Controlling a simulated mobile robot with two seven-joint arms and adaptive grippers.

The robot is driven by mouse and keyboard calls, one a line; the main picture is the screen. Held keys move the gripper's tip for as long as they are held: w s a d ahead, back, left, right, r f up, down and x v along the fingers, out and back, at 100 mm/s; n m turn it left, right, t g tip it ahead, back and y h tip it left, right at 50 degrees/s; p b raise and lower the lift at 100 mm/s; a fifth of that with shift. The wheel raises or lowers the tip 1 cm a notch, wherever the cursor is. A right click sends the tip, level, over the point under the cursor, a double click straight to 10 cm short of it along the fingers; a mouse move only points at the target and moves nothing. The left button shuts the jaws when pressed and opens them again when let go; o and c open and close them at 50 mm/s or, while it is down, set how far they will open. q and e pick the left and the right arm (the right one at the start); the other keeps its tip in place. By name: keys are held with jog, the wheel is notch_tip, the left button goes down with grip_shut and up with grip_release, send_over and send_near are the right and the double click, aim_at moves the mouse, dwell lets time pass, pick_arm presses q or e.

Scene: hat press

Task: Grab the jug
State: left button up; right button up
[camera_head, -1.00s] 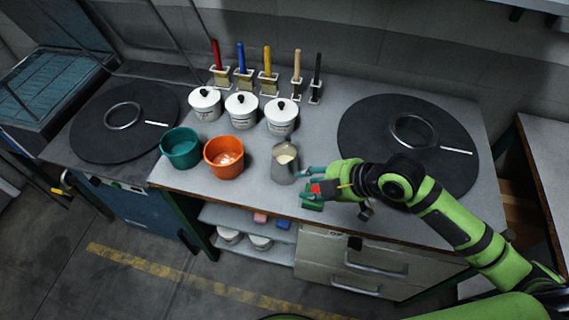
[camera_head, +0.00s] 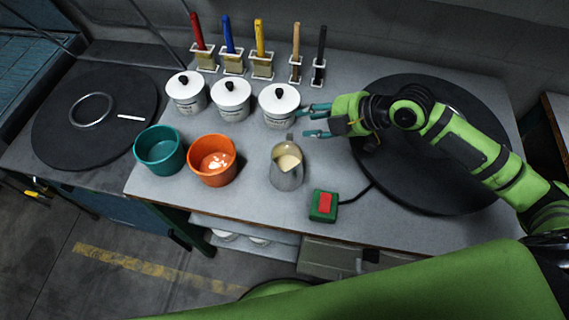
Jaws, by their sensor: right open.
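The jug (camera_head: 287,172) is a small grey metal pitcher with cream-coloured liquid inside. It stands upright on the grey table, right of the orange bowl. Its handle is on the far side, pointing toward the back. My right gripper (camera_head: 308,121) comes in from the right with its teal fingers apart. The fingers are empty and lie behind and to the right of the jug, close to its handle and next to the rightmost white canister. I cannot tell the exact gap to the handle. My left gripper is out of view.
Three white lidded canisters (camera_head: 231,99) stand behind. An orange bowl (camera_head: 212,172) and a teal bowl (camera_head: 159,155) stand left of the jug. A green box with a red button (camera_head: 323,206) lies at front right. Brushes in holders (camera_head: 262,66) line the back. A black disc (camera_head: 470,190) is under my right arm.

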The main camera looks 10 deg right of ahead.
aim_at(287, 160)
jog(key=w+a+f, duration=0.1)
jog(key=f, duration=0.1)
jog(key=a+f, duration=0.1)
jog(key=f, duration=0.1)
jog(key=w+a+f, duration=0.1)
jog(key=a+f, duration=0.1)
jog(key=shift+w+f, duration=0.35)
jog(key=shift+f, duration=0.05)
jog(key=shift+w+a+f, duration=0.2)
jog(key=shift+a+f, duration=0.05)
jog(key=shift+f, duration=0.1)
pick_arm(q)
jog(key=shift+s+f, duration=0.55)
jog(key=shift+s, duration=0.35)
pick_arm(e)
jog(key=shift+s, duration=0.1)
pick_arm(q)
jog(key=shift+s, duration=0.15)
pick_arm(e)
grip_shut()
jog(key=shift+r, duration=0.1)
